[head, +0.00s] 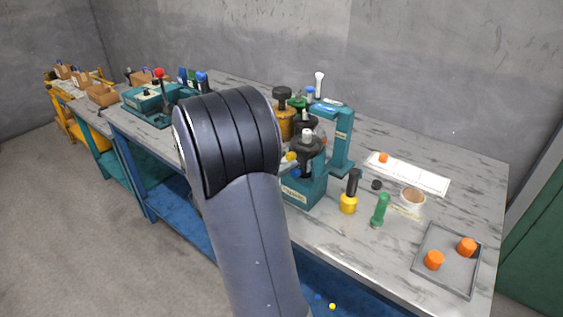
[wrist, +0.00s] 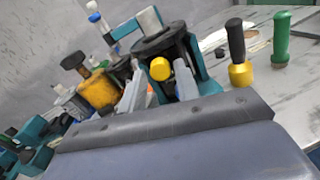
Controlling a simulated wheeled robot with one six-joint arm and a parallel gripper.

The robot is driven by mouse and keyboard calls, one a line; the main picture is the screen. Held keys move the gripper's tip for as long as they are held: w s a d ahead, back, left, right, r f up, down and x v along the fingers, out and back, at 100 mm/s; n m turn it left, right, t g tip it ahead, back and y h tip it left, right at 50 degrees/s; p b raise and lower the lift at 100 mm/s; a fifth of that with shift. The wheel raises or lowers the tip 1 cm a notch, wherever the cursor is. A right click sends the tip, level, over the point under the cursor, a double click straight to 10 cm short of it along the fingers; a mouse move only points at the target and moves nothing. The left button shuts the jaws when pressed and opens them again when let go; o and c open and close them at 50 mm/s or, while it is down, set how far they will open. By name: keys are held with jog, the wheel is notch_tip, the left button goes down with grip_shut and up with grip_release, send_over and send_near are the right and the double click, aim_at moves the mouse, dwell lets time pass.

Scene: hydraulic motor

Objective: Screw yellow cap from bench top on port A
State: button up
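A yellow cap (wrist: 160,69) shows in the wrist view against the dark body of the hydraulic motor (wrist: 160,40). It also shows in the head view (head: 290,156), at the left side of the motor (head: 308,148) on its teal stand (head: 305,190). I cannot tell whether it is seated on a port. My gripper (wrist: 158,90) has its two grey fingers spread apart, one on each side of the cap in the picture. No finger clearly touches the cap. In the head view my arm hides most of the gripper. A blue cap (head: 296,173) sits just below the yellow one.
A yellow-based tool (head: 348,203) and a green-handled tool (head: 380,210) stand right of the motor. A grey tray (head: 425,275) holds orange caps. A roll of tape (head: 412,197) and a white sheet (head: 425,178) lie behind. A yellow-bodied unit (wrist: 98,90) stands left of the motor.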

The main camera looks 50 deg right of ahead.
jog(key=n+p, duration=1)
jog(key=p, duration=0.3)
dwell(0.7)
grip_shut()
dwell(0.4)
